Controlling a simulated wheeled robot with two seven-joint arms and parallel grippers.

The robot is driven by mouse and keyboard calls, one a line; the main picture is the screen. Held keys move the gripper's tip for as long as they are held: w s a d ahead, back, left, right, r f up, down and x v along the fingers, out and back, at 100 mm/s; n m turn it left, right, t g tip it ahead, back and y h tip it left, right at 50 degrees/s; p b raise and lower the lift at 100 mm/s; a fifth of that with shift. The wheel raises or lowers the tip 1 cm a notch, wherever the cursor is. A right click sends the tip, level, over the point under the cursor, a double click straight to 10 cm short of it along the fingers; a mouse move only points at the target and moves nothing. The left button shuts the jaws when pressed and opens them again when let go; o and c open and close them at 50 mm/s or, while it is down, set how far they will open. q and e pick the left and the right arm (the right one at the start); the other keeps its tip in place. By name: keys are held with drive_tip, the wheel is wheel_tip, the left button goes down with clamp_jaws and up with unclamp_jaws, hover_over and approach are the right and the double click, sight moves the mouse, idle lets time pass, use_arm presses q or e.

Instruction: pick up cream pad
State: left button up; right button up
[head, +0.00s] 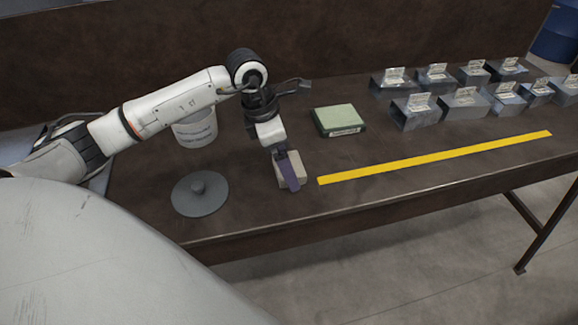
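The cream pad (299,167) is a small pale block on the dark table, near its front edge and left of the yellow strip. My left gripper (289,176) reaches down over it from behind. One purple-grey finger lies across the pad's near side and hides part of it. The other finger is hidden, so I cannot tell whether the gripper is open or shut on the pad. The pad appears to be at table level. My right gripper is not in view.
A grey round lid (200,200) with a knob lies left of the pad. A white tub (196,131) stands behind it, partly under my arm. A green-topped box (338,120) lies behind right. A yellow strip (435,158) and several metal boxes (415,113) occupy the right.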

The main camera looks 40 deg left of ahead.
use_arm(q)
drive_tip(key=shift+w+d+f, duration=0.15)
drive_tip(key=shift+f, duration=0.55)
drive_tip(key=c, duration=1.2)
drive_tip(key=shift+o, duration=0.2)
wheel_tip(320, 180, up, 10)
drive_tip(key=o, duration=0.5)
drive_tip(key=c, duration=0.4)
drive_tip(key=shift+o, duration=0.2)
